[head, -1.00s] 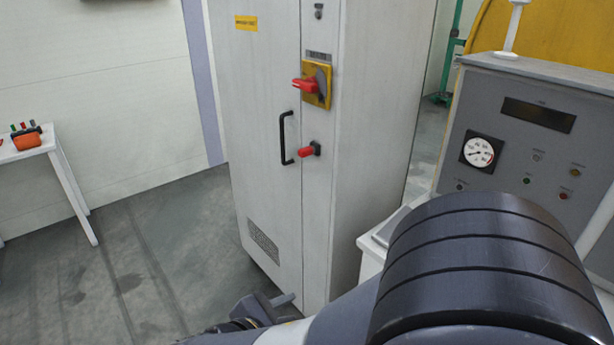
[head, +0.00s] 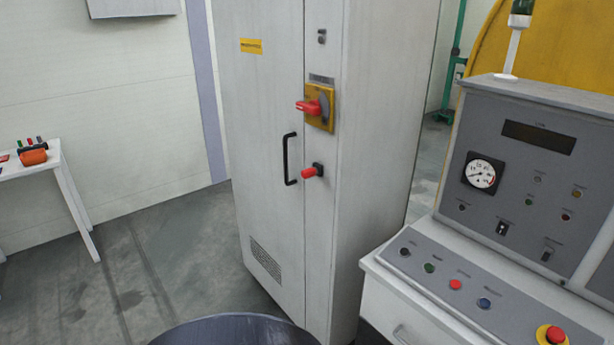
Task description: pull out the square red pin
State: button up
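A red pin (head: 309,173) sticks out of a small dark square mount (head: 319,169) on the front of the tall grey cabinet (head: 272,220). It is too small to tell whether its section is square. Above it, a red rotary handle (head: 309,107) sits on a yellow plate (head: 327,113). My gripper is not in view.
A black door handle (head: 289,159) is left of the pin. A control desk (head: 432,308) with buttons and a gauge panel (head: 510,160) stands close on the right. A white table (head: 60,176) is at the left, with clear floor between it and the cabinet.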

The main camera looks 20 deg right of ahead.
aim_at(309, 173)
jog(key=i+j+z, duration=0.1)
jog(key=i, duration=1.15)
jog(key=z, duration=1.45)
